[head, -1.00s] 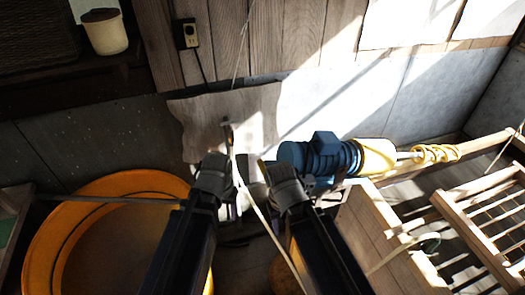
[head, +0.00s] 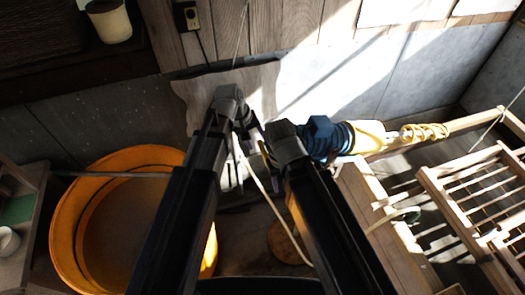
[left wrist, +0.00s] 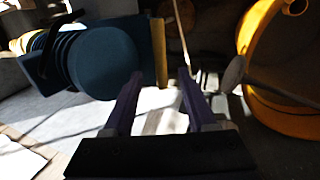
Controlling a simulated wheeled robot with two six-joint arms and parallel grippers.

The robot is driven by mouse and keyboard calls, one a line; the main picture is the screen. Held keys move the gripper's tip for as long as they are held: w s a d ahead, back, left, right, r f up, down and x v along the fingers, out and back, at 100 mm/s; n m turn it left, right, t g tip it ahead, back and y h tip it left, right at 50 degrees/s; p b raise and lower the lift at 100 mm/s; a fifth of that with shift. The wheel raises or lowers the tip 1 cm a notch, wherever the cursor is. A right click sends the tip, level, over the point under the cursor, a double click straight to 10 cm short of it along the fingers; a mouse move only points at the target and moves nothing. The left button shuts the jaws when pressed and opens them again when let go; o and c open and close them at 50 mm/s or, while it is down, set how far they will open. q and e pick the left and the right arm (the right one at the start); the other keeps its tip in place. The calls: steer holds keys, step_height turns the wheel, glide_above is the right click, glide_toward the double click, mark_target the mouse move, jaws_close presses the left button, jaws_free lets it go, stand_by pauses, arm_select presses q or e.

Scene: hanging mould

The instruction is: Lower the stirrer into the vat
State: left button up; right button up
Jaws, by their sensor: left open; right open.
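The orange-yellow vat (head: 66,235) stands at the left in the head view; it also shows at the right of the left wrist view (left wrist: 252,45). A thin rope (head: 262,190) hangs down and runs past my grippers; in the left wrist view the rope (left wrist: 182,38) lies beyond my fingertips. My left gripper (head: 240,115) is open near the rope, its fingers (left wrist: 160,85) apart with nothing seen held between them. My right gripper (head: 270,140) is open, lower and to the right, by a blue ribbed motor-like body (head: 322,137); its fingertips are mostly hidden.
A slatted wooden rack (head: 480,190) stands at the right. A thin rod (head: 110,174) crosses above the vat. A pale sheet (head: 195,93) hangs by the wall. A shelf (head: 35,205) is at far left.

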mark_target(264, 153)
arm_select(q)
steer(key=b+x, duration=0.6)
steer(key=x, duration=0.1)
steer(key=shift+f, duration=0.15)
jaws_close()
stand_by(0.3)
stand_by(1.0)
